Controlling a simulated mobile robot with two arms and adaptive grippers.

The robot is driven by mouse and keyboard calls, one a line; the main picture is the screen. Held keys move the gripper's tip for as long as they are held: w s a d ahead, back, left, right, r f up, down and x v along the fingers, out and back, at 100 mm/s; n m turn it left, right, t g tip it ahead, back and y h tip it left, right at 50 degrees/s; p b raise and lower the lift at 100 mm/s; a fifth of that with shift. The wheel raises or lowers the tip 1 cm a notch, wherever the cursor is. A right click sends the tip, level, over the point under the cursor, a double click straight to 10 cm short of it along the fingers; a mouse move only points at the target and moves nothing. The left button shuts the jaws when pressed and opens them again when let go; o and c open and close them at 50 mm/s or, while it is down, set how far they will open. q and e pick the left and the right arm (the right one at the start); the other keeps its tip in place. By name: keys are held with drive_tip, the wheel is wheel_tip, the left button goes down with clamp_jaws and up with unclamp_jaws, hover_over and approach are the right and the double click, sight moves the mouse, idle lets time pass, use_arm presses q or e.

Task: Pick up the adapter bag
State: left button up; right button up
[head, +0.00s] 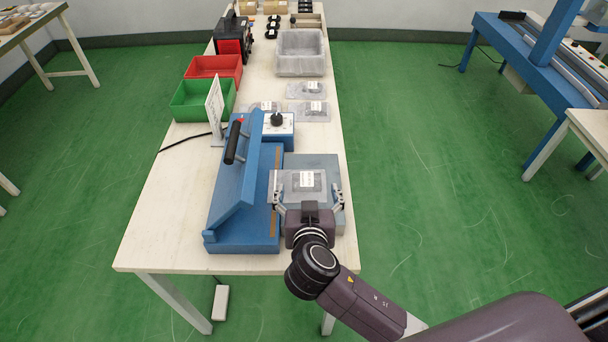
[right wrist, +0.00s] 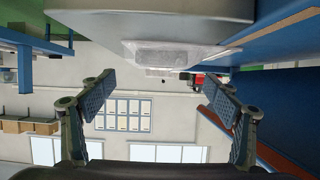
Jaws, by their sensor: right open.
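The adapter bag (head: 300,181) is a clear, greyish flat bag with a white label, lying on a grey-blue plate (head: 331,166) at the near right of the table. It also shows in the right wrist view (right wrist: 165,55), where the picture is upside down and the plate is at the top. My right gripper (head: 306,188) is open, with one finger to each side of the bag in the head view. In the right wrist view its fingers are spread and empty, and the bag appears beyond their tips. My left gripper is not in view.
A blue sealing machine (head: 245,205) with a raised, black-handled arm stands just left of the plate. More bags (head: 310,111) lie behind it, before a grey bin (head: 300,64). Green (head: 203,113) and red trays (head: 213,67) stand at the left edge.

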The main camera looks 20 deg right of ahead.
sight(307, 180)
drive_tip(key=shift+w+d+f, duration=0.1)
drive_tip(key=shift+w, duration=0.3)
drive_tip(key=shift+w+d, duration=0.1)
drive_tip(key=shift+w, duration=0.05)
drive_tip(key=p+x, duration=0.1)
drive_tip(key=x, duration=0.3)
drive_tip(key=shift+f, duration=0.2)
drive_tip(key=shift+w+f+p, duration=0.3)
drive_tip(key=shift+w+p, duration=0.05)
drive_tip(key=shift+w, duration=0.2)
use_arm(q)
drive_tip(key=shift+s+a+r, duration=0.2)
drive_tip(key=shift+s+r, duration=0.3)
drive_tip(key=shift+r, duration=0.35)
use_arm(e)
drive_tip(key=c, duration=1.4)
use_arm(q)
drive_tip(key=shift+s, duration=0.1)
use_arm(e)
drive_tip(key=shift+r, duration=0.1)
